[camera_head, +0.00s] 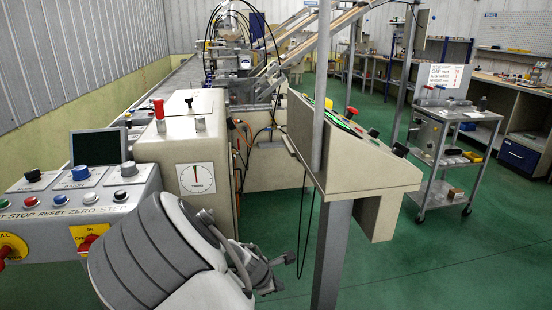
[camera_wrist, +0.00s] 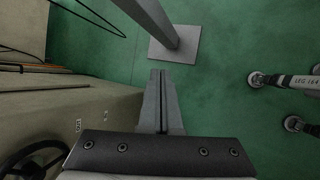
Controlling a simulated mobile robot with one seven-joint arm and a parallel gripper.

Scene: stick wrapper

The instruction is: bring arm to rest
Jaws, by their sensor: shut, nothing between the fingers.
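My gripper (camera_wrist: 160,74) points down toward the green floor in the wrist view. Its two fingers are together with nothing between them. In the head view my arm is folded low at the bottom, in front of the beige machine cabinet. The gripper (camera_head: 278,275) there is small and partly hidden behind my arm's large grey link, at the link's right side.
The beige cabinet (camera_head: 198,150) with a round dial stands close behind my arm. A control panel (camera_head: 355,160) on a grey post (camera_head: 332,250) is right of it. A button console (camera_head: 45,235) is at left. A wheeled cart (camera_head: 445,160) stands farther right. Green floor between is clear.

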